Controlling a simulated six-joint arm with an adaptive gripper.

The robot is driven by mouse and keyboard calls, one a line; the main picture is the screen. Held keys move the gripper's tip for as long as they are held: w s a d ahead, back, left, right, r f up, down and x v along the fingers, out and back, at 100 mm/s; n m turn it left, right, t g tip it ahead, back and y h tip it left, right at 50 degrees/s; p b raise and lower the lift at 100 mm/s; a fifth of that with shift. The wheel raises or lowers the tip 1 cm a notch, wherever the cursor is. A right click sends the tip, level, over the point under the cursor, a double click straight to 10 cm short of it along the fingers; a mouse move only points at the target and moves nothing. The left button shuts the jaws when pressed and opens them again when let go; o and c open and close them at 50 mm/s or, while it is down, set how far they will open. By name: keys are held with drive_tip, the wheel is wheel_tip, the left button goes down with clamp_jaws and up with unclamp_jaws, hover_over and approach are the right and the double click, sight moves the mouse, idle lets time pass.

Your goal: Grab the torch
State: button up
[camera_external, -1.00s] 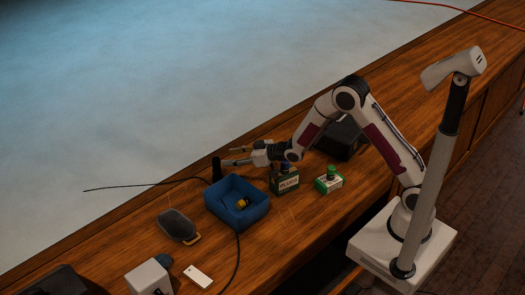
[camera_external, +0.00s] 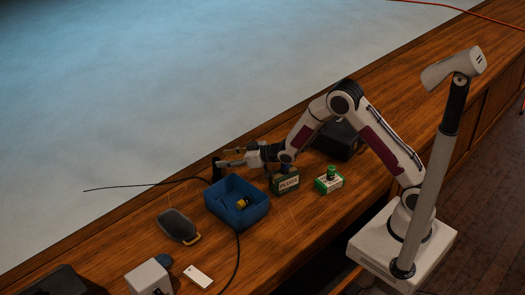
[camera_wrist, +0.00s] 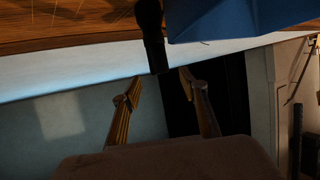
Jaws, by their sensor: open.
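The torch (camera_external: 217,171) is a dark upright cylinder on the wooden desk, just behind the left back edge of the blue bin (camera_external: 237,218). My gripper (camera_external: 222,158) is open and reaches level to the torch's upper part. In the wrist view, the dark torch (camera_wrist: 152,35) shows at top centre, its near end between the two spread fingertips (camera_wrist: 160,78). I cannot tell whether a finger touches it. Part of the torch is hidden by the gripper and the bin in the external view.
The blue bin, holding a small yellow and black item (camera_external: 242,203), stands close beside the torch. Green boxes (camera_external: 285,181) (camera_external: 329,181) stand under and near my arm. A black cable (camera_external: 140,187) runs past on the left. A dark container (camera_external: 178,226) lies at front left.

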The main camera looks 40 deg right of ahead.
sight(216, 159)
idle(0.3)
drive_tip(key=shift+x, duration=2.6)
clamp_jaws()
